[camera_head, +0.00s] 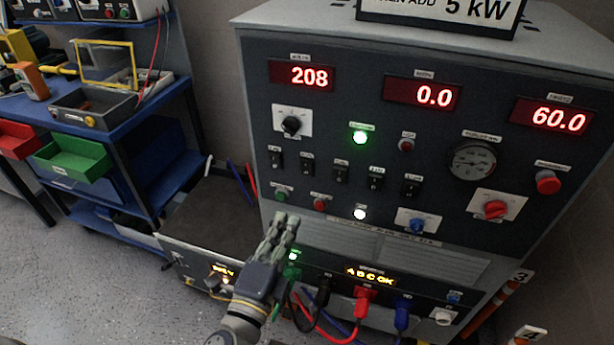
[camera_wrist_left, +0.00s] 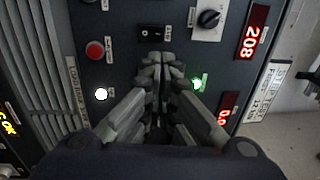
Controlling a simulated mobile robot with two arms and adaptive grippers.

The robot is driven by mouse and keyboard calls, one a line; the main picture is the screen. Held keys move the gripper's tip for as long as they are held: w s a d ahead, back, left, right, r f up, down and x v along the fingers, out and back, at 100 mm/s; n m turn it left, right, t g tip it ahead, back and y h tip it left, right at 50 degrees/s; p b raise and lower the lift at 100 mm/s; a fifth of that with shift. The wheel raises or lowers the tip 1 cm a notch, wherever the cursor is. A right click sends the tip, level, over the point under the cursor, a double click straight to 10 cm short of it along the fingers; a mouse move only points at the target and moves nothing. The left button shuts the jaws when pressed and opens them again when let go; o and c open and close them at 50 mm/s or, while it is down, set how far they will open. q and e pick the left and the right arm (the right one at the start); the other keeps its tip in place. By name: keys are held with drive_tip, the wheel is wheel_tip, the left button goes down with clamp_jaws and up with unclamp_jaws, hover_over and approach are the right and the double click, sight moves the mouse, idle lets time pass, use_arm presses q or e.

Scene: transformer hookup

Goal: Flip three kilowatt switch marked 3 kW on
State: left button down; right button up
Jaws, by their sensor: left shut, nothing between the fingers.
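The grey load-bank panel (camera_head: 330,120) carries a row of dark rocker switches, including a left one (camera_head: 276,160), a middle one (camera_head: 341,172) and a right one (camera_head: 411,186). Their small labels are too blurred to read surely, so I cannot tell which is 3 kW. My left gripper (camera_head: 284,222) is shut and empty, in front of the panel below the row in the head view. In the left wrist view its fingertips (camera_wrist_left: 164,62) point at the panel beside one rocker switch (camera_wrist_left: 152,33) and hide part of the row. Contact cannot be told. My right gripper is not in view.
A lit green lamp (camera_head: 360,138) and a white lamp (camera_head: 360,213) are near the switches. A red button (camera_head: 320,204) and knobs sit close by. Black, red and blue cables (camera_head: 362,305) plug in below. A blue shelf (camera_head: 120,115) stands at left.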

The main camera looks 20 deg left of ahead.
use_arm(q)
drive_tip(key=shift+w, duration=0.15)
drive_tip(key=p, duration=0.5)
approach(311, 166)
drive_tip(key=w, duration=0.4)
drive_tip(key=w+r, duration=0.1)
drive_tip(key=w, duration=0.2)
drive_tip(key=shift+d, duration=0.2)
drive_tip(key=shift+r+p, duration=0.2)
drive_tip(key=shift+p, duration=0.15)
drive_tip(key=p, duration=0.2)
drive_tip(key=shift+w+r+g+p, duration=0.2)
drive_tip(key=shift+r+g+p, duration=0.1)
drive_tip(key=shift+r+p, duration=0.05)
drive_tip(key=shift+f+b, duration=0.45)
drive_tip(key=shift+b, duration=0.1)
